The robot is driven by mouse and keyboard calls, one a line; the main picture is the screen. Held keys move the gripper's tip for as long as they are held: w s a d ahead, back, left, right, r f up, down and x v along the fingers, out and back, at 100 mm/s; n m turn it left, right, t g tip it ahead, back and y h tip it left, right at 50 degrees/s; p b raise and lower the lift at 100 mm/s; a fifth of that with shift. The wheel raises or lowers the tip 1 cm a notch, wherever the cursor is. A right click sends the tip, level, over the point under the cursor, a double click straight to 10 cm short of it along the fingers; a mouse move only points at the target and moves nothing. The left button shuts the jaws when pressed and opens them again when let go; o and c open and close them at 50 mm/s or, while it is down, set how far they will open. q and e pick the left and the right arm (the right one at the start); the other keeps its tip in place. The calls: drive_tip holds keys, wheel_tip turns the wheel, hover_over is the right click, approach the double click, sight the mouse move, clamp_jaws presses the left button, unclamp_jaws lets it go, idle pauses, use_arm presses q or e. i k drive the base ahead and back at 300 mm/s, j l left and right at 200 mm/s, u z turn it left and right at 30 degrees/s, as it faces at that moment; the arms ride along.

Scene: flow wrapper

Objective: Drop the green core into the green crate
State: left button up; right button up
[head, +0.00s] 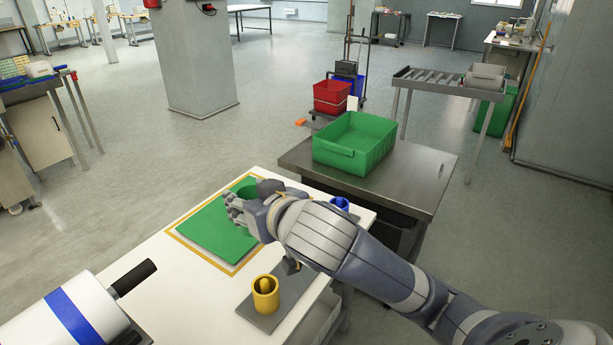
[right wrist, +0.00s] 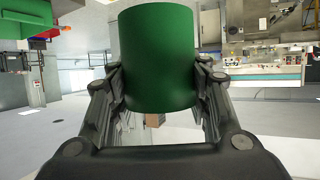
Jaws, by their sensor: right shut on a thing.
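The green core (right wrist: 157,62) is a hollow green cylinder held between the two fingers of my right gripper (right wrist: 158,100). In the head view the right gripper (head: 243,207) is over the green mat (head: 215,232) on the white table, with the core (head: 247,192) partly hidden behind its fingers. I cannot tell how far the core is above the mat. The green crate (head: 343,155) stands on the metal table (head: 425,165), to the right of and beyond the gripper. Its inside looks empty where I can see it. My left gripper is not in view.
A blue core (head: 340,203) shows behind my right arm.

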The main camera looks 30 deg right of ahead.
sight(350, 144)
drive_tip(key=z, duration=1.15)
